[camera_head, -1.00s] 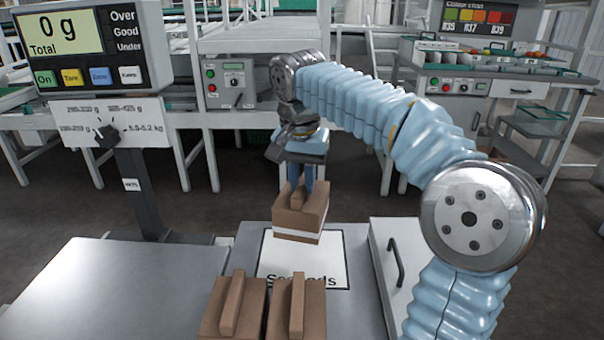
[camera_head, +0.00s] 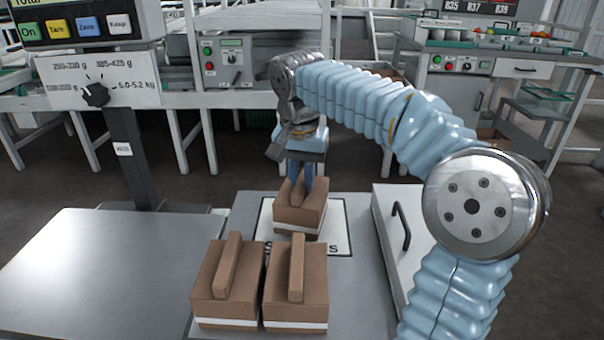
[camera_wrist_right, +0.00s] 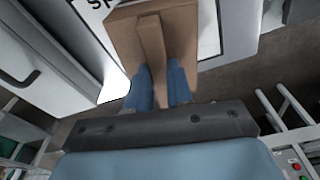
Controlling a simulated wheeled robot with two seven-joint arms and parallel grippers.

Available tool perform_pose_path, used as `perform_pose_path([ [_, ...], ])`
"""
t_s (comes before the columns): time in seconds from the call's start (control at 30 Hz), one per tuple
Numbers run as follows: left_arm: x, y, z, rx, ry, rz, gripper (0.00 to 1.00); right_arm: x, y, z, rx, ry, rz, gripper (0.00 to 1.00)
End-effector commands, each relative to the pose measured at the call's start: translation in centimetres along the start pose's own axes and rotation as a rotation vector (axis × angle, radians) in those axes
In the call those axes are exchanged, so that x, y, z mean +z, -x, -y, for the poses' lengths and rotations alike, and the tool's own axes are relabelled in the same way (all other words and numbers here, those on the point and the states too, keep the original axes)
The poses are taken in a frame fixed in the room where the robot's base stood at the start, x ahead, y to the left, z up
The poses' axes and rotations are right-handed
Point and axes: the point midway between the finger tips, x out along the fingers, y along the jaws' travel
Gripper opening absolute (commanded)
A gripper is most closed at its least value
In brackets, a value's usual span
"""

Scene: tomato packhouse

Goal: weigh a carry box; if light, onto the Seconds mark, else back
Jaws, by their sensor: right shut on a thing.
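My right gripper (camera_head: 302,182) is shut on the handle of a brown carry box (camera_head: 298,216) with a white band. The box is over the white Seconds mark (camera_head: 339,240), at or just above it; I cannot tell if it touches. The right wrist view also shows this box (camera_wrist_right: 187,30) between the blue fingers (camera_wrist_right: 163,88). Two more brown carry boxes, a left one (camera_head: 212,292) and a right one (camera_head: 313,279), stand side by side in front of the mark. The scale's plate (camera_head: 105,262) is bare at the left. My left gripper is not in view.
The scale's display post (camera_head: 140,165) and button panel (camera_head: 75,28) rise behind the plate; the reading is cut off at the top. A white lid or drawer with a dark handle (camera_head: 400,226) lies right of the mark. Benches stand at the back.

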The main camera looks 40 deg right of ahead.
Motion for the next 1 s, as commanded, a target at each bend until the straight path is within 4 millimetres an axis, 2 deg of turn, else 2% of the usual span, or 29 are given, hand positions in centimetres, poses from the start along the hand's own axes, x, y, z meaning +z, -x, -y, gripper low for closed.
perform_pose_path([
  [0.9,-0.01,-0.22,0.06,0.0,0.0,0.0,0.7,0.07,-0.52,-0.02,0.0,0.0,0.0,0.0],
  [0.93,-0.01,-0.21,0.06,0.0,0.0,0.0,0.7,0.07,-0.52,-0.02,0.0,0.0,0.0,0.22],
  [1.0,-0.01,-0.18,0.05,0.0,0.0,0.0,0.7,0.06,-0.48,-0.01,0.0,0.0,0.0,0.33],
])
